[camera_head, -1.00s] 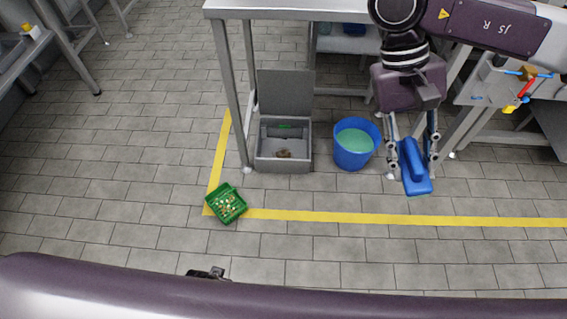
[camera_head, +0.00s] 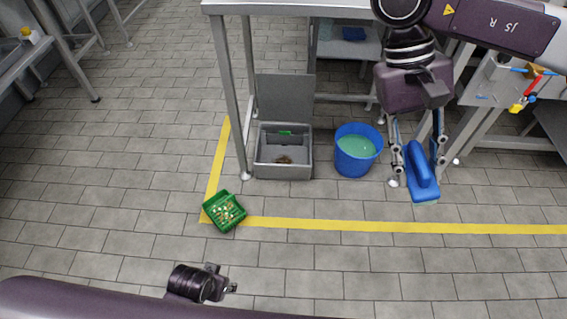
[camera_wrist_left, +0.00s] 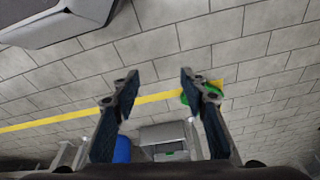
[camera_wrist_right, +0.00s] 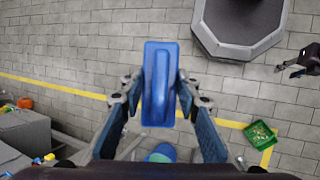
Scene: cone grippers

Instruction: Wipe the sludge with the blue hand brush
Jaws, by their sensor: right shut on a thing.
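The blue hand brush (camera_head: 421,174) is held in my right gripper (camera_head: 418,165), above the floor to the right of the blue bucket. The right wrist view shows the brush (camera_wrist_right: 160,80) between both fingers, its handle facing the camera. A small brown patch, probably the sludge (camera_head: 284,160), lies inside the open grey box (camera_head: 284,173) under the table. My left gripper (camera_wrist_left: 155,85) has its fingers apart with nothing between them. In the head view, part of my left gripper shows at the bottom, over bare floor.
A blue bucket (camera_head: 357,159) with greenish liquid stands right of the box. A green crate (camera_head: 238,225) with small pieces sits at the corner of the yellow floor line (camera_head: 320,225). The table leg (camera_head: 230,100) stands close left of the box.

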